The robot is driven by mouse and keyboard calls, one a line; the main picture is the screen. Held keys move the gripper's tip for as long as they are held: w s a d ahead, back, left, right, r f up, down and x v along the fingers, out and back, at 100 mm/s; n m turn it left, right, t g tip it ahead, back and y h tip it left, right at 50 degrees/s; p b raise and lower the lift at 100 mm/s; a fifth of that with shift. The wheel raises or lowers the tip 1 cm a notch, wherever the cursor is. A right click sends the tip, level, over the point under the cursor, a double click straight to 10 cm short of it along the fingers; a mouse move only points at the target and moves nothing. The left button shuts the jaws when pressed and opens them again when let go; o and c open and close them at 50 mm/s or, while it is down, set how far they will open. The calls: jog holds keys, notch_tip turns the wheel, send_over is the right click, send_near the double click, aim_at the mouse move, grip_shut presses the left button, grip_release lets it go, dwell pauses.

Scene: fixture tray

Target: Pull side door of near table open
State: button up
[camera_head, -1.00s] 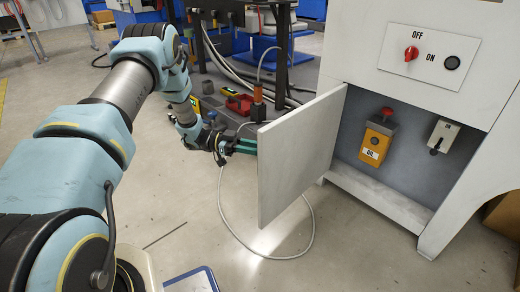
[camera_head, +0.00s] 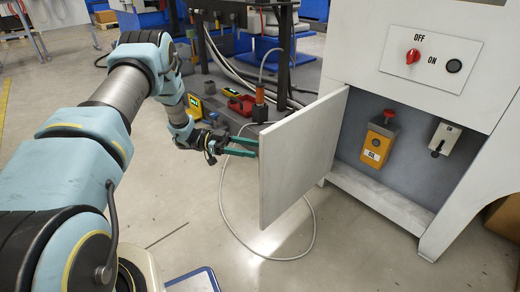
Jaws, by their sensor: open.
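The side door (camera_head: 300,160) is a flat grey-white panel on the near white machine table (camera_head: 415,110). It stands swung well out from the cabinet, with the compartment behind it exposed. My gripper (camera_head: 246,147) is at the left of the door. Its two green fingers are spread apart and point right toward the door's outer face. The fingertips reach the door's left edge in the picture; I cannot tell whether they touch it.
Inside the compartment are a yellow box with a red button (camera_head: 380,138) and a grey lever switch (camera_head: 443,140). A cable (camera_head: 312,225) loops on the floor below the door. Tools, including a red one (camera_head: 240,104), lie behind my gripper. Floor at lower centre is mostly clear.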

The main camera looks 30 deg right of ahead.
jog(key=v, duration=0.6)
jog(key=shift+w+a+p, duration=0.2)
jog(key=shift+a+p, duration=0.1)
